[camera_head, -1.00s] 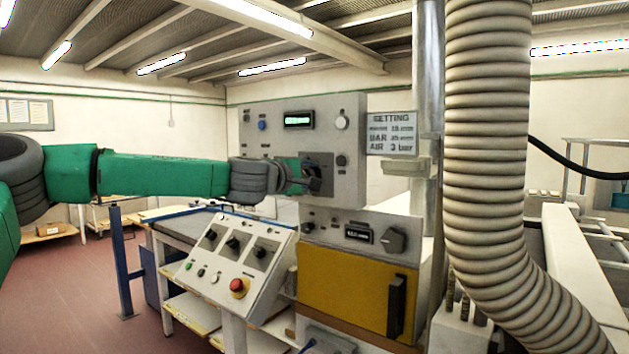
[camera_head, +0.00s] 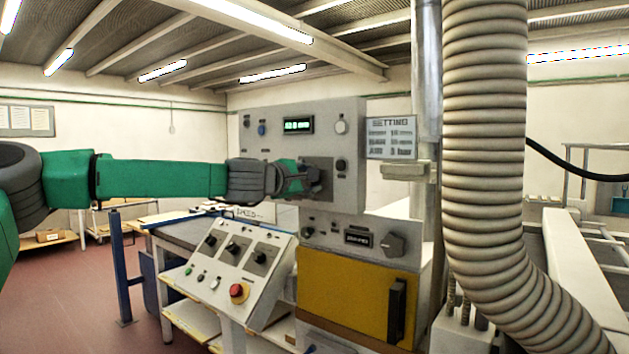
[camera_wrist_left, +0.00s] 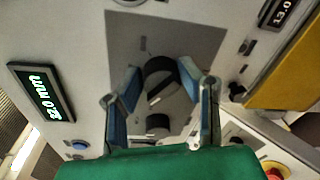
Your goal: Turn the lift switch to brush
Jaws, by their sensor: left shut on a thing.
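The upper grey control panel (camera_head: 270,165) carries a dark square plate with a black rotary switch (camera_wrist_left: 160,80), which has a pale pointer line. Its labels are too small to read, so I cannot tell which position it points to. My left gripper (camera_head: 308,179) reaches in from the left at this plate and hides the switch in the head view. In the wrist view the left gripper (camera_wrist_left: 160,78) has its two blue-padded fingers on either side of the switch, shut on it. My right gripper is not in view.
A green-lit display (camera_head: 298,125) sits above the switch, and a settings sign (camera_head: 391,138) is at the panel's right. Below are a sloped console (camera_head: 225,270) with a red button (camera_head: 239,292) and a yellow door (camera_head: 345,295). A large ribbed hose (camera_head: 487,150) stands at right.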

